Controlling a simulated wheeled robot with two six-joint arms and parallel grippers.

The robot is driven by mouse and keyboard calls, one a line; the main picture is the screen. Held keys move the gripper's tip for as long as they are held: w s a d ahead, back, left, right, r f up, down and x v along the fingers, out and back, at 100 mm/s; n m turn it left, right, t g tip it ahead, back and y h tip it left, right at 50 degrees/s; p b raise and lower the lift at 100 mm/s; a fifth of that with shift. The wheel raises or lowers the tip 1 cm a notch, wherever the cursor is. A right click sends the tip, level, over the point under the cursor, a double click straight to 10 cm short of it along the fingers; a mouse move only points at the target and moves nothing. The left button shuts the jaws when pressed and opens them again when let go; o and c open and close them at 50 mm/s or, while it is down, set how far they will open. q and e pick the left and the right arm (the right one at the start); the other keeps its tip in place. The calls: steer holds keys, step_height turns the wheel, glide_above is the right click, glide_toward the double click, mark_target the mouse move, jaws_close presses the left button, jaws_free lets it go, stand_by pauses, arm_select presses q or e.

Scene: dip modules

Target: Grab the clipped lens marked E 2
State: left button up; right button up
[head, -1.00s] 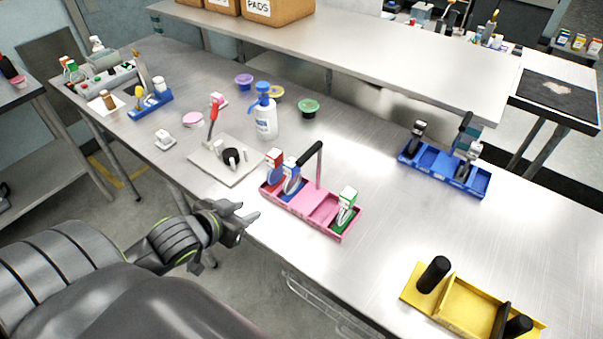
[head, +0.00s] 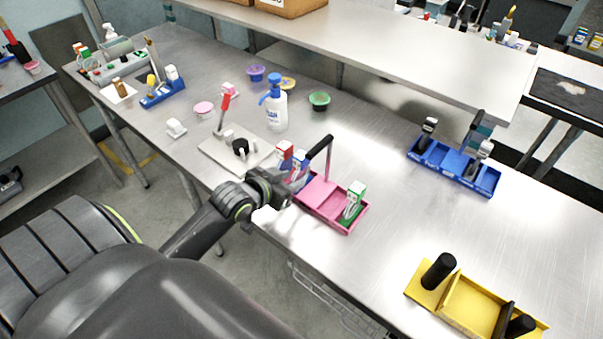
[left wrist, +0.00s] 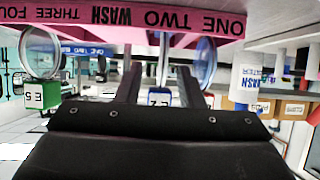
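The pink tray (head: 328,203) stands near the bench's front edge. It also shows, upside down, across the top of the left wrist view (left wrist: 110,25). The blue clip marked E 2 (left wrist: 159,98) is between the two fingers of my left gripper (left wrist: 159,84), with a gap visible on each side. In the head view my left gripper (head: 280,192) is at the tray's left end and partly hides the blue clip (head: 299,172). A red-topped clip (head: 284,151) is beside it. The green clip marked E 5 (left wrist: 42,96) is at the tray's other end. My right gripper is out of view.
A black handle (head: 321,146) rises from the tray's back. A pale plate (head: 222,156) and wash bottle (head: 277,108) stand behind and left. A blue rack (head: 455,168) is at right, a yellow holder (head: 470,305) at front right. The bench between them is clear.

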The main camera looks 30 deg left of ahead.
mark_target(309, 171)
arm_select(q)
steer(key=shift+w+f+p, duration=0.2)
steer(key=shift+w+p, duration=0.1)
steer(key=shift+w, duration=0.4)
steer(key=p+x, duration=0.1)
steer(key=x, duration=0.2)
steer(key=shift+w, duration=0.1)
steer(key=shift+w+f, duration=0.25)
steer(key=shift+w, duration=0.2)
jaws_close()
